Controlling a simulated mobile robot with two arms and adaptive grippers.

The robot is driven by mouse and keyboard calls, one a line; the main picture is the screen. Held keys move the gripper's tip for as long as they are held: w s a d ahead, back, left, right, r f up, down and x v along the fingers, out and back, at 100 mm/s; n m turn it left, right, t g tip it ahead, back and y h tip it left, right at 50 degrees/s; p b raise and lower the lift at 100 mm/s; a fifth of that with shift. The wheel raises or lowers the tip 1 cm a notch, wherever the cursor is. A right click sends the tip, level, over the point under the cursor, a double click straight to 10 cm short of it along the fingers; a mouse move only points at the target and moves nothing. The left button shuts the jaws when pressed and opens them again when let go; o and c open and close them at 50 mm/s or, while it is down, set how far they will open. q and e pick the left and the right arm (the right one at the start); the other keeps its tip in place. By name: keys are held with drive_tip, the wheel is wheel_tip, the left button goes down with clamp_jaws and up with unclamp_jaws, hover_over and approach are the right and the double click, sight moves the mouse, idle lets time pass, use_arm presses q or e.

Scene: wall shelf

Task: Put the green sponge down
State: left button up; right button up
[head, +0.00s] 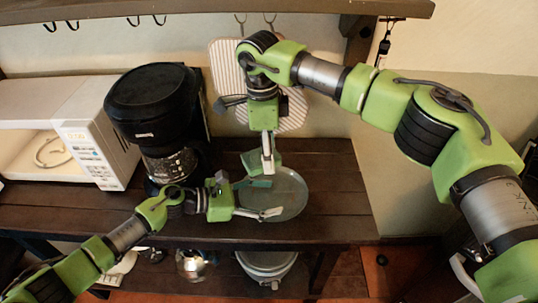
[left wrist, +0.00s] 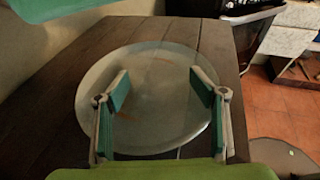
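A green block that looks like the sponge (head: 249,162) is at the fingers of my right gripper (head: 267,160), just above the far edge of a round grey-green plate (head: 291,190). Part of the block is hidden behind a finger. A green shape at the top left of the left wrist view (left wrist: 60,8) appears to be the same block. My left gripper (head: 262,198) is open and empty over the near left part of the plate. Its two green-padded fingers stand wide apart in the left wrist view (left wrist: 160,100), with only the plate between them.
A black coffee maker (head: 158,115) and an open white microwave (head: 88,133) stand left of the plate on the dark wooden table (head: 335,180). A striped board (head: 225,62) is against the wall behind. A wooden shelf (head: 215,10) with hooks is overhead.

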drive_tip(key=shift+f, duration=0.1)
drive_tip(key=s+d+f+m, duration=0.1)
drive_tip(key=d+f+m, duration=0.15)
drive_tip(key=d, duration=0.85)
drive_tip(key=m, duration=0.3)
hover_over(348, 211)
drive_tip(key=shift+y, duration=0.3)
drive_tip(key=f, duration=0.5)
drive_tip(key=shift+s+f, duration=0.2)
drive_tip(key=shift+f, duration=2.7)
drive_tip(key=shift+f, duration=0.15)
drive_tip(key=o, duration=1.2)
